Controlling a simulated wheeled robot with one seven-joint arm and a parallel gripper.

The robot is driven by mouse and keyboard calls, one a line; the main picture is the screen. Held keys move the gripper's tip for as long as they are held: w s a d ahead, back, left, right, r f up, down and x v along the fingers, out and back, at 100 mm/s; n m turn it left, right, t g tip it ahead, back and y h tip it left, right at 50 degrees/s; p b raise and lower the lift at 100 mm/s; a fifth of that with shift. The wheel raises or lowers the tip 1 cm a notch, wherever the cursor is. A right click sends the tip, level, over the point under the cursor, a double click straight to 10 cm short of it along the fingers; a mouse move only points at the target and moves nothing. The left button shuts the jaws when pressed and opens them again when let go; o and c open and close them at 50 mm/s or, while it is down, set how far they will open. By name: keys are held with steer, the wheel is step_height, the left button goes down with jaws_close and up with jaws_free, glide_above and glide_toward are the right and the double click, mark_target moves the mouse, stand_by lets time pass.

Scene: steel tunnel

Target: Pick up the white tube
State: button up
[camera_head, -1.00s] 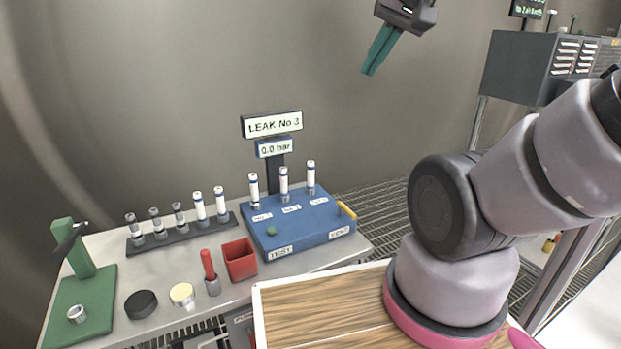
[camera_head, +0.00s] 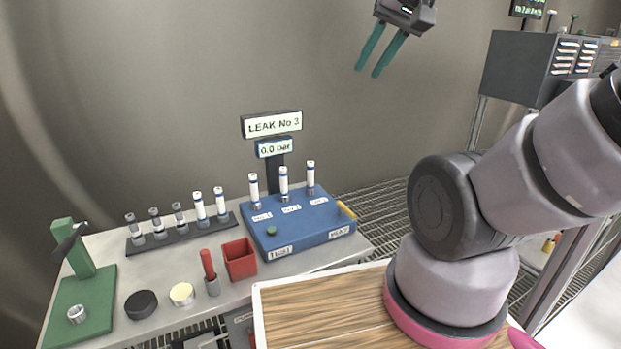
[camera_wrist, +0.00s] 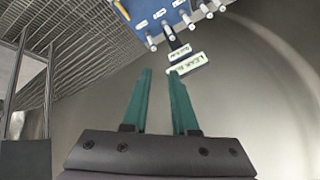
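Three white tubes stand upright in the blue test box (camera_head: 305,228): a left one (camera_head: 254,186), a middle one (camera_head: 283,182) and a right one (camera_head: 311,175). Two more white-bodied tubes (camera_head: 200,206) stand in the dark rack (camera_head: 170,240) to the left, beside several grey ones. I cannot tell which white tube the task names. My gripper (camera_head: 377,72) is open and empty, high above and to the right of the box, with its green fingers apart. In the wrist view the open fingers (camera_wrist: 160,85) point toward the box and its tubes, which show at the top.
A sign reading LEAK No 3 (camera_head: 272,124) rises behind the box. A red bin (camera_head: 240,260), a red-handled tool (camera_head: 209,270), a black disc (camera_head: 141,304) and a green press (camera_head: 85,290) stand on the bench. The air around my gripper is clear.

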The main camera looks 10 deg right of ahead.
steer(key=o, duration=0.4)
steer(key=shift+w+d+f, duration=0.1)
steer(key=shift+w+f, duration=0.15)
steer(key=shift+w, duration=0.35)
steer(key=n+t+y, duration=0.2)
steer(key=n+t, duration=0.4)
steer(key=n, duration=0.2)
glide_above(311, 178)
steer(key=s, duration=0.5)
step_height(311, 178, down, 35)
steer(key=s+f+m+t+h, duration=0.2)
steer(key=m+t+h, duration=0.2)
steer(key=t, duration=0.1)
steer(key=shift+w+d+r, duration=0.1)
steer(key=shift+w+r, duration=0.1)
steer(key=shift+w, duration=2.6)
steer(key=shift+w+r, duration=0.15)
steer(key=shift+w, duration=2.6)
